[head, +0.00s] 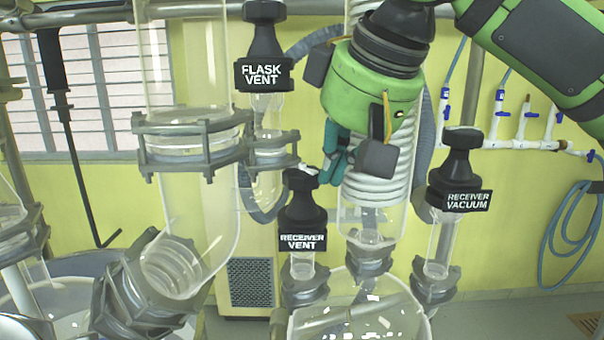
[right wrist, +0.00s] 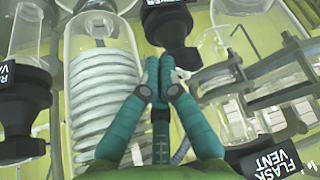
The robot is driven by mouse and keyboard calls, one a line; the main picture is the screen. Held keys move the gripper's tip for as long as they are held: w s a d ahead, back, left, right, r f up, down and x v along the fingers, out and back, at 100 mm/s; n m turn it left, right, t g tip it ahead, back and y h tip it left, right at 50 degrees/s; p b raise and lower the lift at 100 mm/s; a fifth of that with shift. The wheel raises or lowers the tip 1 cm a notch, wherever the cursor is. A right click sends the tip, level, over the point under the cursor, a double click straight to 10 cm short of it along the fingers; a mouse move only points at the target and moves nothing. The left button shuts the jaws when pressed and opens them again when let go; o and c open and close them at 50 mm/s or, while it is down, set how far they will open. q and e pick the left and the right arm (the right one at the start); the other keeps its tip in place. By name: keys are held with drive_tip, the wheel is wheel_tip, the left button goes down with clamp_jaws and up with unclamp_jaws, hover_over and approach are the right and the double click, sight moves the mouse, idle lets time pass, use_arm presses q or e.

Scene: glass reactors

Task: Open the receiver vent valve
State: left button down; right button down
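The receiver vent valve (head: 303,215) is a black knob with a white-lettered collar, upright on a glass neck at the centre of the head view. In the right wrist view its black body (right wrist: 168,24) is at top centre, just beyond my fingertips. My right gripper (head: 328,166) comes down from the upper right, its teal fingers just right of the knob's top. In the right wrist view the fingertips (right wrist: 159,66) are together, with nothing visible between them. Whether they touch the knob I cannot tell. My left gripper is not in view.
The flask vent valve (head: 264,62) stands above and left, the receiver vacuum valve (head: 459,185) to the right. A white coil condenser (head: 376,195) is close behind my right gripper. A large glass tube (head: 200,215) is on the left, a glass receiver (head: 360,308) below.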

wheel_tip(320, 180, up, 6)
drive_tip(key=shift+f, duration=0.2)
drive_tip(key=shift+f, duration=0.1)
